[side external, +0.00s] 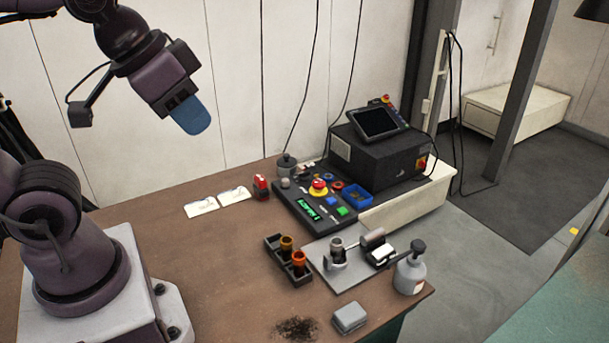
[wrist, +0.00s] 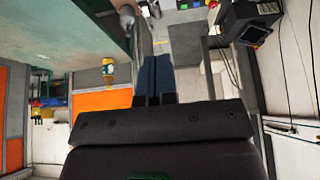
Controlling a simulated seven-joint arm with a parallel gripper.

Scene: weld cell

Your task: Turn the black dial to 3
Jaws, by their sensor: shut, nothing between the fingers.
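A black control panel (side external: 300,204) lies on the brown bench, with a red mushroom button (side external: 319,186) on a yellow base, a green-lit display (side external: 321,216), a green button (side external: 342,211) and a blue button (side external: 331,201). The black dial cannot be clearly picked out at this size, so its setting is not readable. My gripper (side external: 193,116) is high above the bench at the back left, well away from the panel. Its blue fingers (wrist: 153,78) are shut together and empty in the wrist view.
A black unit with a tilted screen (side external: 377,122) stands behind the panel. A blue bin (side external: 357,195) is beside it. In front are a black holder with orange-brown cups (side external: 299,262), a metal fixture plate (side external: 345,265) and a grey bottle (side external: 410,270). The bench's left middle is clear.

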